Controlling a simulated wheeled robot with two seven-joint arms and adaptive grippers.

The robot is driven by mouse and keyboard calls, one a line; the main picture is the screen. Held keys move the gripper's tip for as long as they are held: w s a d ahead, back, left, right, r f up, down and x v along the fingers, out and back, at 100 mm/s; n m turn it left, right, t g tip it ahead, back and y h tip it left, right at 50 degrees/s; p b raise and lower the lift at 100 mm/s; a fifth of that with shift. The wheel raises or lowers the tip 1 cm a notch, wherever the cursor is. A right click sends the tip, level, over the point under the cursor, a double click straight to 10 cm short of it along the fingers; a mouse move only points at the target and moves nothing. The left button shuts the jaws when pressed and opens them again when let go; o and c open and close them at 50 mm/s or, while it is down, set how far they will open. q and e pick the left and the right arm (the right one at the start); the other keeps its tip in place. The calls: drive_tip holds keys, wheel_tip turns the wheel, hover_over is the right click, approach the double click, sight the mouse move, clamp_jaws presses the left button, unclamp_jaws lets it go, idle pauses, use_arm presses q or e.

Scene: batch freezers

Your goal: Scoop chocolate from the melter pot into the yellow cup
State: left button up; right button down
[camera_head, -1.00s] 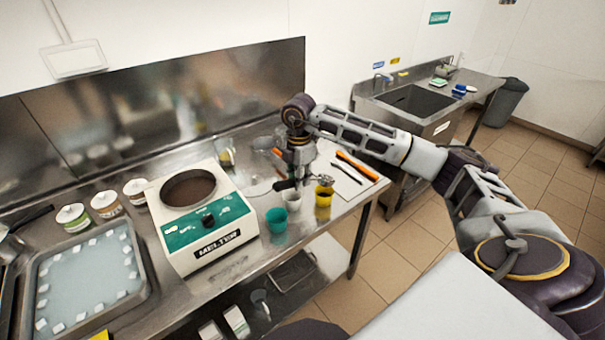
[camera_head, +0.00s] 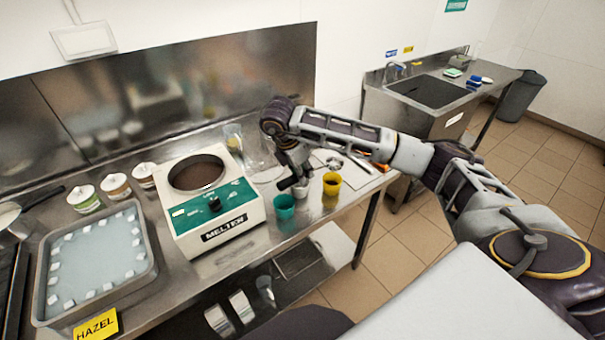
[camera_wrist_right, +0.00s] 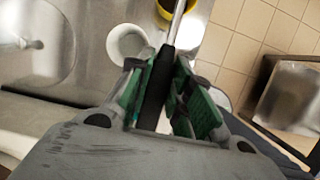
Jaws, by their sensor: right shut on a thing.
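The melter pot (camera_head: 196,173) holds brown chocolate and sits in the white and teal melter body on the steel counter. The yellow cup (camera_head: 331,184) stands upright to its right, near the front edge; its rim also shows in the right wrist view (camera_wrist_right: 164,10). My right gripper (camera_head: 290,181) is low over the counter, between the pot and the yellow cup. In the right wrist view its green-padded fingers (camera_wrist_right: 165,95) are shut on a black-handled utensil (camera_wrist_right: 157,88) with a metal shaft. The utensil's far end is outside that view. My left gripper is not in view.
A teal cup (camera_head: 284,207) and a white cup (camera_head: 301,190) stand close to the right gripper. A sink (camera_head: 430,92) is at the back right.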

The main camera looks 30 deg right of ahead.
drive_tip(key=shift+r, duration=0.25)
idle(0.4)
